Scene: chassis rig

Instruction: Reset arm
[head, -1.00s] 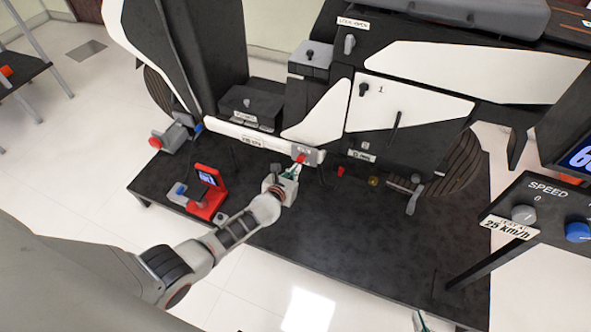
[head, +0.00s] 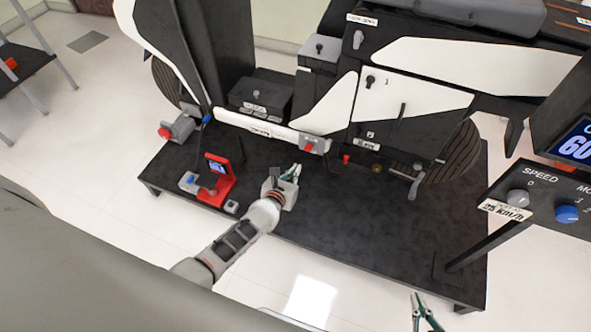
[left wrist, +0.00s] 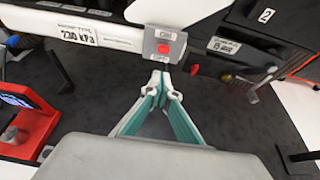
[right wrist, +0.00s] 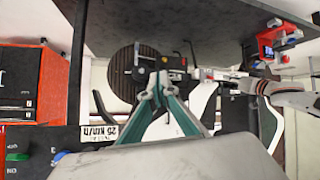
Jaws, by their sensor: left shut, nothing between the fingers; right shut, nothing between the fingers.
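My left gripper (head: 291,172) is shut and empty in the head view, above the dark platform and a little below the red button (head: 309,146) on the grey box of the white side bar. In the left wrist view its closed fingertips (left wrist: 160,78) appear below that same red button (left wrist: 163,49), apart from it as far as I can tell. My right gripper (head: 419,300) is at the bottom edge of the head view, in front of the platform. In the right wrist view its fingertips (right wrist: 159,84) meet with nothing between them.
The black-and-white scooter rig stands on a dark platform (head: 350,225). A red device with a small screen (head: 219,180) stands left of my left gripper. A speed console (head: 530,200) with grey and blue knobs stands at the right. White floor (head: 350,300) is open in front.

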